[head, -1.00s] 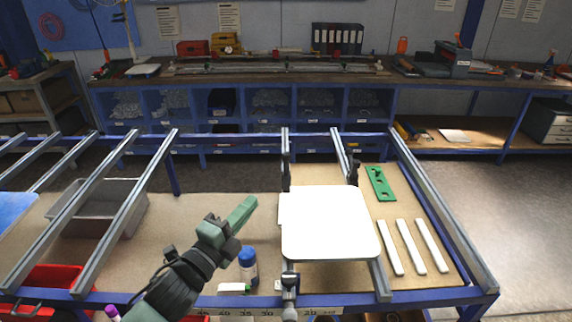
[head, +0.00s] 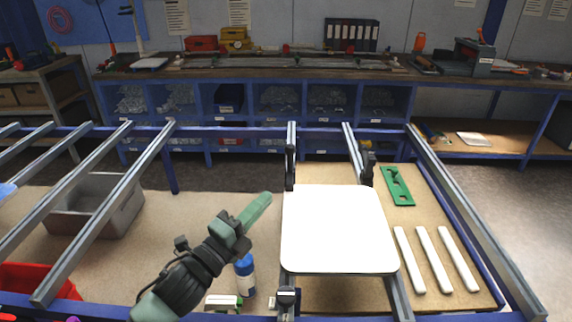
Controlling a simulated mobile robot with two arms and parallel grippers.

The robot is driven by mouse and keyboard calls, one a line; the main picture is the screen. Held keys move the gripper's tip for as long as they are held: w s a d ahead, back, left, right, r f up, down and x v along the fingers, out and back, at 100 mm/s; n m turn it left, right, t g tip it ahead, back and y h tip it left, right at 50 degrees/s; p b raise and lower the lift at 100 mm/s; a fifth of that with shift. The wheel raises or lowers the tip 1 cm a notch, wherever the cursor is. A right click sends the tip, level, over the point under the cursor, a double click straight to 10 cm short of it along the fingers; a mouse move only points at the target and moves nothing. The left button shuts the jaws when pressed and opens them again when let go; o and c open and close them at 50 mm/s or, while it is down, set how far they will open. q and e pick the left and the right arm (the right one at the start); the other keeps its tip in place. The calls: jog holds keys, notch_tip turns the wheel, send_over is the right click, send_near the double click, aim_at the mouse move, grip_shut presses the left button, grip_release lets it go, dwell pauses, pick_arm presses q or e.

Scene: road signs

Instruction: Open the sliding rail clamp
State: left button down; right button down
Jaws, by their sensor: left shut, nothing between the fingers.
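A white rounded sign plate (head: 337,230) lies across two grey rails. Black clamps sit on these rails around it: one at the far left corner (head: 290,167), one at the far right (head: 367,167), and one at the near left edge (head: 287,297). I cannot tell from here whether each clamp is open or shut. My left gripper (head: 264,200) has green fingers, shut and empty. In the picture it is just left of the plate and the left rail, not touching a clamp. My right gripper is not in view.
A blue-capped bottle (head: 245,275) stands below my left gripper, beside a small green-and-white item (head: 223,302). A green template (head: 397,186) and three white strips (head: 434,260) lie on the right board. A grey bin (head: 95,205) and red bin (head: 35,283) are left.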

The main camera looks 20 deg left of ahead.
aim_at(290, 165)
pick_arm(q)
jog(key=p+x, duration=0.2)
jog(key=x, duration=0.7)
jog(key=shift+w+r+p, duration=0.1)
jog(key=shift+w+p, duration=0.1)
jog(key=shift+p, duration=0.15)
jog(key=shift+w+a+r+p, duration=0.1)
jog(key=shift+w+a+p, duration=0.15)
jog(key=shift+w, duration=0.45)
jog(key=shift+w+a+r+p, duration=0.1)
jog(key=shift+w+a+p, duration=0.15)
jog(key=shift+w, duration=0.45)
jog(key=shift+w+a+r+p, duration=0.15)
jog(key=shift+w+a, duration=0.15)
jog(key=shift+w, duration=0.4)
